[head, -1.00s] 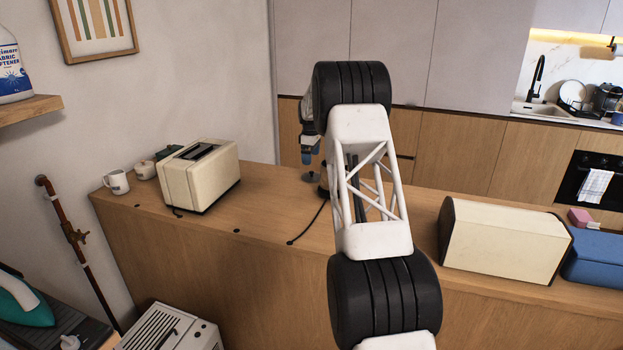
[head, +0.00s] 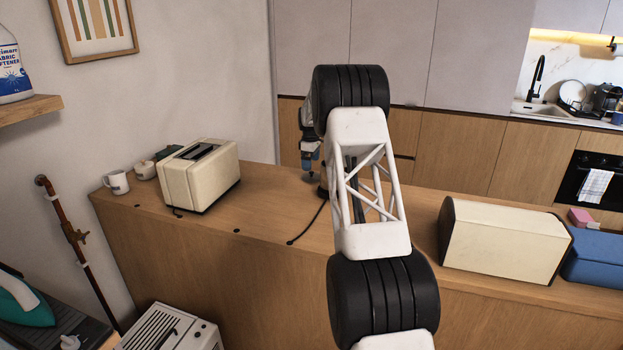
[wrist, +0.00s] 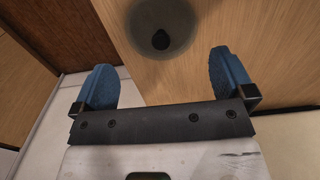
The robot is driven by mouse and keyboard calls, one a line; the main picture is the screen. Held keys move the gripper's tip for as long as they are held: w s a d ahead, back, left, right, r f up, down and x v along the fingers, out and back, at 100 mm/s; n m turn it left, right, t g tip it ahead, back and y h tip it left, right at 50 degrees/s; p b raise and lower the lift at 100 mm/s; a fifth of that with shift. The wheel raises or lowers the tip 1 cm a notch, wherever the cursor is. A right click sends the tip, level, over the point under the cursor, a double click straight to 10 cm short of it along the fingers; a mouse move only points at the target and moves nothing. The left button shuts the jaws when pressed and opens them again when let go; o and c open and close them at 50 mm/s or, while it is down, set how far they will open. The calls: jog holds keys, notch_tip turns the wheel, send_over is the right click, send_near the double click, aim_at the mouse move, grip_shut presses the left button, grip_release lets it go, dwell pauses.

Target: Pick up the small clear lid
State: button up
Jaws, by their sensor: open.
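The small clear lid (wrist: 178,38) is a round, greyish see-through disc with a dark knob near its middle. In the head view the lid (head: 308,178) is a small grey patch right under my gripper (head: 310,158). In the wrist view my gripper (wrist: 163,70) is open, with its two blue fingers wide apart and nothing between them. The lid is just beyond the fingertips. I cannot tell the exact height above it.
A cream toaster (head: 198,172) and white mugs (head: 117,182) stand on the counter to the left. A dark cable (head: 308,222) lies near the lid. A cream bread box (head: 505,240) and a blue box (head: 598,258) stand to the right. The counter around the lid is mostly clear.

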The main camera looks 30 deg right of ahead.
aim_at(312, 175)
jog(key=shift+f, duration=0.1)
jog(key=shift+s+a+f, duration=0.1)
jog(key=shift+f, duration=2.45)
jog(key=shift+c, duration=0.5)
jog(key=c, duration=0.5)
